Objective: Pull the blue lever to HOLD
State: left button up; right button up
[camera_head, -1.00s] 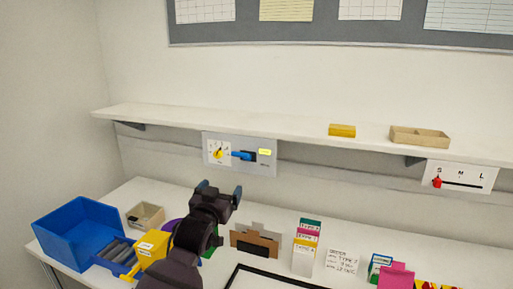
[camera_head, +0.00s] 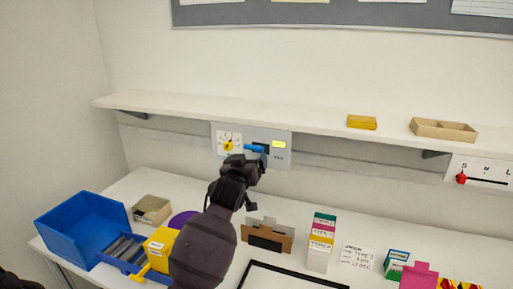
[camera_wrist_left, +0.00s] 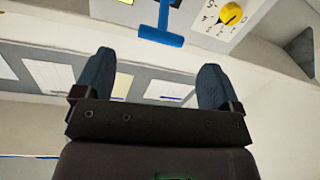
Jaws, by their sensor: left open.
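The blue lever (camera_head: 254,149) sticks out from a white panel (camera_head: 222,137) under the shelf. A yellow knob (camera_head: 229,146) with a dial is to its left, and a yellow label to its right. My left gripper (camera_head: 243,160) is just below the lever in the head view and covers the panel's lower part. In the left wrist view the open, empty jaws (camera_wrist_left: 155,85) show with the T-shaped blue lever (camera_wrist_left: 161,37) beyond them, apart from the fingers. The yellow knob (camera_wrist_left: 231,14) is at the upper right there. My right gripper is not in view.
The white shelf (camera_head: 300,122) overhangs the panel and carries a yellow block (camera_head: 362,122) and a wooden tray (camera_head: 443,130). A red slider (camera_head: 461,179) is on another panel at right. A blue bin (camera_head: 82,230), yellow container and card boxes crowd the table below.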

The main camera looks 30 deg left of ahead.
aim_at(253, 150)
pick_arm(q)
jog(key=p+x, duration=0.1)
jog(key=x, duration=0.8)
jog(key=shift+w+a, duration=0.1)
jog(key=shift+a, duration=0.05)
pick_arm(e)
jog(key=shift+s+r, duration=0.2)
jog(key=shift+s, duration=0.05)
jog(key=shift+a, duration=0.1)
